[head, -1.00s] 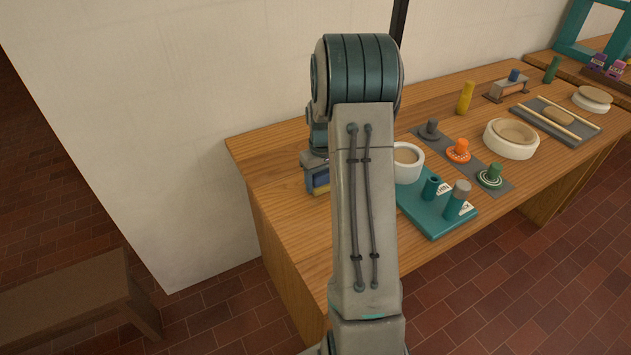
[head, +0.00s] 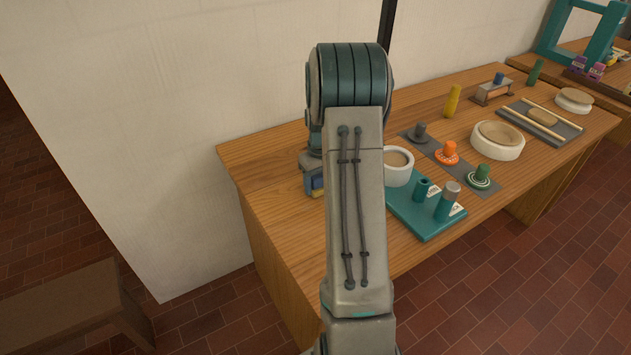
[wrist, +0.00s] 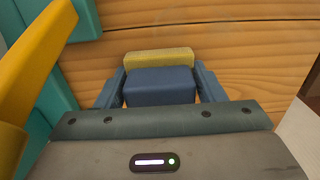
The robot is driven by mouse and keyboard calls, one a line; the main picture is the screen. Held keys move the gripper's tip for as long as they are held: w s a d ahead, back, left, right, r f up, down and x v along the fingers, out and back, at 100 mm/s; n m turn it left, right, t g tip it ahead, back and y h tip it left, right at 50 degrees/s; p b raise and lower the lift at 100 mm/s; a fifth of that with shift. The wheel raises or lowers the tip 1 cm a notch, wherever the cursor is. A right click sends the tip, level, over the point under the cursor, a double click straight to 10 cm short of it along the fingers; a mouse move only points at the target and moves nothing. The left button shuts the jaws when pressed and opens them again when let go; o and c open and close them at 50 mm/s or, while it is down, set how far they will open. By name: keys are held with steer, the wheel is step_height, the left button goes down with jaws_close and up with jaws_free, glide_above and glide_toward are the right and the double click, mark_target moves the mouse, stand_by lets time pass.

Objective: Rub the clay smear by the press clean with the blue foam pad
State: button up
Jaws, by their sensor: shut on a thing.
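My gripper (wrist: 160,78) is shut on the blue foam pad (wrist: 160,87), which has a yellow layer (wrist: 158,57) on its far side. Both fingers press the pad's sides. In the head view my gripper with the pad (head: 318,184) shows low over the left end of the wooden table, partly behind my arm. Whether the pad touches the wood I cannot tell. A teal structure (wrist: 88,17) with a yellow bar (wrist: 42,50) stands close on the left in the wrist view; I cannot tell whether it is the press. I see no clay smear in either view.
A white bowl (head: 398,178) and a teal board (head: 433,230) with upright tools stand right of my arm. Behind them are a grey mat (head: 484,192), a white round tub (head: 497,154) and a yellow upright piece (head: 452,101). The table's left end (head: 255,165) is clear. A wall is behind.

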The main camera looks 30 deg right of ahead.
steer(key=d+r, duration=0.1)
steer(key=d+r+p, duration=0.1)
steer(key=d, duration=0.1)
steer(key=shift+s+r, duration=0.15)
steer(key=shift+r, duration=0.1)
steer(key=shift+a+r+p, duration=0.6)
steer(key=shift+a+r, duration=0.2)
steer(key=shift+r, duration=0.1)
steer(key=shift+r+p, duration=0.5)
steer(key=shift+r, duration=0.3)
steer(key=shift+r+p, duration=0.95)
steer(key=shift+r, duration=0.5)
steer(key=shift+r+p, duration=0.3)
steer(key=shift+r+p, duration=0.45)
